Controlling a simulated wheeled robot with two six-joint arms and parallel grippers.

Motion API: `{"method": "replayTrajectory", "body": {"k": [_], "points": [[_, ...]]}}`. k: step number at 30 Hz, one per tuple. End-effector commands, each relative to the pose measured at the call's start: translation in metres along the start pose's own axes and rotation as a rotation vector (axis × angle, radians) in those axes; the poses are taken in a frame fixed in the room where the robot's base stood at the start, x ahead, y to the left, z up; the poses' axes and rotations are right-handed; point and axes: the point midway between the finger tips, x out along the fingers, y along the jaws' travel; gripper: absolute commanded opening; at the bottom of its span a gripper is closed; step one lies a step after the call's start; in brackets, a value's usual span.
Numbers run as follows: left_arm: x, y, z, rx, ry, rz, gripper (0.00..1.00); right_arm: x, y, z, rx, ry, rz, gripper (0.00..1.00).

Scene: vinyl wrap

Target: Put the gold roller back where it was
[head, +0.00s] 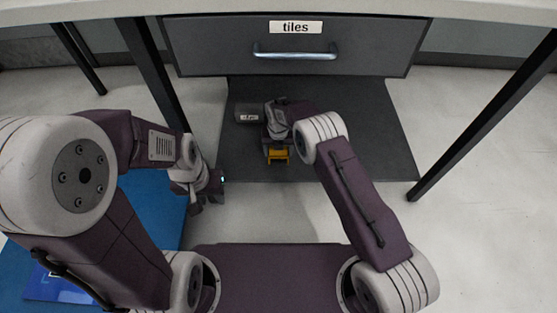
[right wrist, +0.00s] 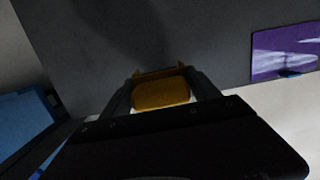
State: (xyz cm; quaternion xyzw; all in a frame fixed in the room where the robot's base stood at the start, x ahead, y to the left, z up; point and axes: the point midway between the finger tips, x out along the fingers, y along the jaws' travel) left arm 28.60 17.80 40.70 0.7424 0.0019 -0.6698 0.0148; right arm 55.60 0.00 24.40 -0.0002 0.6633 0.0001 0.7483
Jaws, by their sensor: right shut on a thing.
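The gold roller (head: 278,155) is a small yellow-gold piece low in front of the drawer, over the dark grey panel. My right gripper (head: 277,148) is shut on it; in the right wrist view the gold roller (right wrist: 160,93) sits between the two dark fingers. The gripper and wrist hide part of it in the head view. Whether it touches the panel I cannot tell. My left gripper (head: 208,198) is off to the left, low beside the panel's left edge, with its fingers apart and nothing seen between them.
A dark grey labelled object (head: 246,113) lies on the dark panel (head: 370,135), left of my right wrist. A grey drawer (head: 215,45) marked "tiles" is above, shut. Dark table legs (head: 480,120) stand at both sides. A blue mat (head: 150,205) lies at left.

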Motion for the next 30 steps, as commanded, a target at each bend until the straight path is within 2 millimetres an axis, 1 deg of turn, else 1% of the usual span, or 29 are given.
{"method": "replayTrajectory", "body": {"k": [2, 6, 8, 15, 25, 27, 28, 29, 30], "points": [[0.003, 0.0, 0.0, 0.0, 0.001, 0.0, 0.36, 0.003, 0.0, -0.001, 0.0, 0.0, 0.0, 0.38], [0.027, -0.001, 0.003, 0.0, 0.0, 0.0, 0.36, 0.031, 0.0, -0.004, 0.0, 0.001, -0.001, 0.38], [0.032, -0.001, 0.003, 0.0, 0.0, 0.0, 0.36, 0.038, 0.0, -0.005, 0.0, 0.001, -0.001, 0.38], [0.027, -0.001, 0.003, 0.0, 0.0, 0.0, 0.36, 0.035, 0.0, -0.004, 0.001, 0.0, 0.0, 0.38], [0.033, -0.001, 0.003, 0.0, 0.0, 0.0, 0.36, 0.046, 0.0, -0.006, 0.001, 0.001, -0.001, 0.38], [0.034, -0.001, 0.003, 0.0, 0.0, 0.0, 0.36, 0.048, 0.0, -0.007, 0.001, 0.002, -0.001, 0.26], [0.034, -0.001, 0.004, 0.0, 0.0, 0.0, 0.36, 0.049, 0.0, -0.007, 0.001, 0.002, -0.001, 0.27], [0.034, -0.001, 0.003, 0.0, 0.0, 0.0, 0.36, 0.049, 0.0, -0.007, 0.001, 0.002, -0.001, 0.2], [0.034, -0.001, 0.003, 0.0, 0.0, 0.0, 0.36, 0.049, 0.0, -0.008, 0.001, 0.003, -0.001, 0.2]]}}
